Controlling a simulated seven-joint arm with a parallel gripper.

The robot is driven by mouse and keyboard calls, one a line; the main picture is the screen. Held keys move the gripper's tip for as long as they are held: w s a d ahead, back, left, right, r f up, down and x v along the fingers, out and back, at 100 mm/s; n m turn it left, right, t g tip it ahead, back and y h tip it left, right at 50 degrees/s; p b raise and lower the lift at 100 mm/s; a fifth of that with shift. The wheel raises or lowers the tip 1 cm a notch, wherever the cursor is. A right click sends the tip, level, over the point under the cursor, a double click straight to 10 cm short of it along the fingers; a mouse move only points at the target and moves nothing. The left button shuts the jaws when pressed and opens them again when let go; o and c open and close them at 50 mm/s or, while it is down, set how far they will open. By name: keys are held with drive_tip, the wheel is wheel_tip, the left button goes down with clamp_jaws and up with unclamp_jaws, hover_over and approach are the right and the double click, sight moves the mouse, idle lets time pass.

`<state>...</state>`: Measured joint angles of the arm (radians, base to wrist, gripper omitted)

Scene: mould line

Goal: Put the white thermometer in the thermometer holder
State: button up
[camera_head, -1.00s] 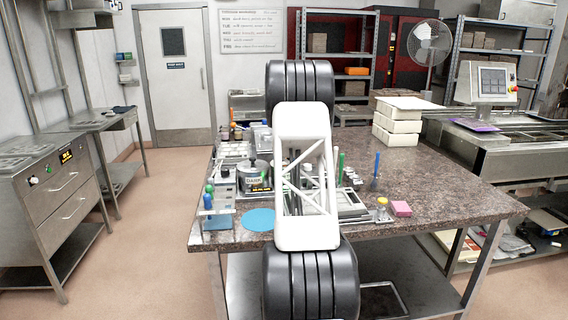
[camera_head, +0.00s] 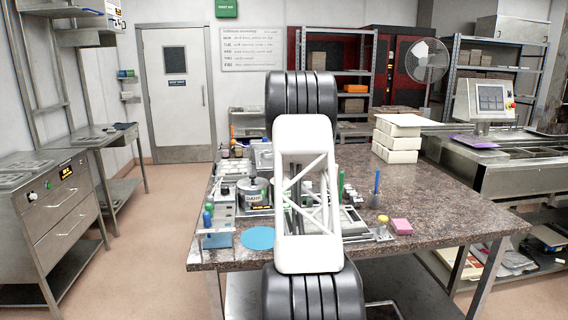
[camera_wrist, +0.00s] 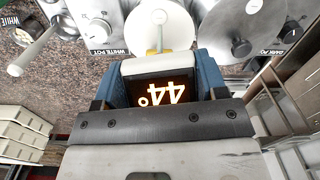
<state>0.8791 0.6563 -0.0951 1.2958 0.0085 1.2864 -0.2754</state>
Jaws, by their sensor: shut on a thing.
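In the wrist view my gripper (camera_wrist: 160,84) has its blue fingers shut on the white thermometer (camera_wrist: 158,67). The thermometer's lit display (camera_wrist: 160,94) reads 44 degrees upside down. In the head view my own arm hides the gripper and the thermometer. I cannot pick out the thermometer holder for certain.
In the wrist view, labels mark a white pot (camera_wrist: 108,51) unit on the left and a dark pot (camera_wrist: 276,48) unit on the right.

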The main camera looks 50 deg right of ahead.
idle(0.6)
drive_tip(key=s+d+f+m, duration=0.2)
drive_tip(key=s, duration=1)
drive_tip(key=shift+d+f, duration=0.2)
drive_tip(key=shift+d, duration=0.1)
drive_tip(key=shift+f, duration=0.15)
drive_tip(key=shift+f, duration=1.5)
drive_tip(key=shift+f, duration=0.3)
idle(0.9)
drive_tip(key=shift+f, duration=0.35)
drive_tip(key=shift+f, duration=0.7)
drive_tip(key=shift+f, duration=0.7)
